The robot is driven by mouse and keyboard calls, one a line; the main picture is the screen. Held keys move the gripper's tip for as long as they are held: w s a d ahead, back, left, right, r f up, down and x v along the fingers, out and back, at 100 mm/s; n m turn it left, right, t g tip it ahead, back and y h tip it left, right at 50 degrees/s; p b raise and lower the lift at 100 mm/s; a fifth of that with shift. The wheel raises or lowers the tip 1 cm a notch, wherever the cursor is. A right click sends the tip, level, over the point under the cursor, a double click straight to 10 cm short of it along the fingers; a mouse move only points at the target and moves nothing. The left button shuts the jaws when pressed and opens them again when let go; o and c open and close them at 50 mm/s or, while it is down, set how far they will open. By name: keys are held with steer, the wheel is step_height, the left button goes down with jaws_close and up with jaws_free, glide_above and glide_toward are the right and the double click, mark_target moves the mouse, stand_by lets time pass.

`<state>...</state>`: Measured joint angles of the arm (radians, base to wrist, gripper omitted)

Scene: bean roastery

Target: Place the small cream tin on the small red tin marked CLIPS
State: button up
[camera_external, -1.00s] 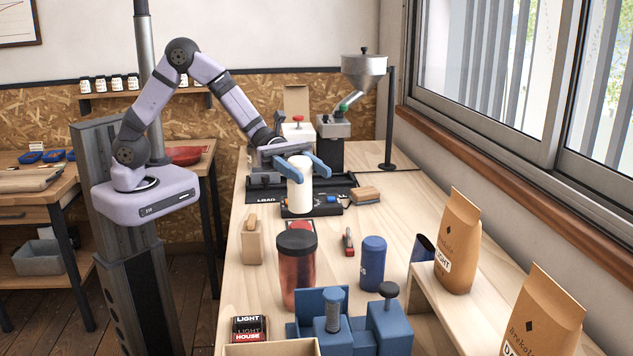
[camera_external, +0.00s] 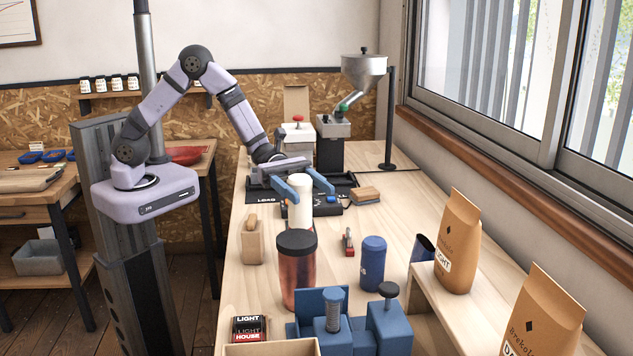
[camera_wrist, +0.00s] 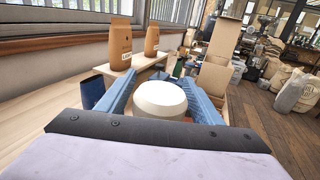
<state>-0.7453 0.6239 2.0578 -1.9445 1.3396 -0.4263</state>
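My gripper (camera_external: 303,186) is open around the tin, with one blue finger on each side and apparent gaps. The small red tin is hidden by the cream tin and jar in the external view. A bit of red (camera_wrist: 188,119) shows just under the cream tin in the wrist view. I cannot read CLIPS or see the contact clearly.
The dark-lidded jar (camera_external: 297,272) stands close in front. A wooden block (camera_external: 252,242) is at left; a red-and-black item (camera_external: 348,242) and a blue tin (camera_external: 373,262) are at right. A black tray marked LOAD (camera_external: 346,181) lies behind.

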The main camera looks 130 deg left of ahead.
steer(key=shift+r, duration=0.1)
steer(key=shift+r, duration=0.1)
steer(key=shift+s+a, duration=0.15)
steer(key=shift+s, duration=0.1)
steer(key=b+v, duration=0.3)
steer(key=v, duration=0.8)
steer(key=shift+s, duration=0.2)
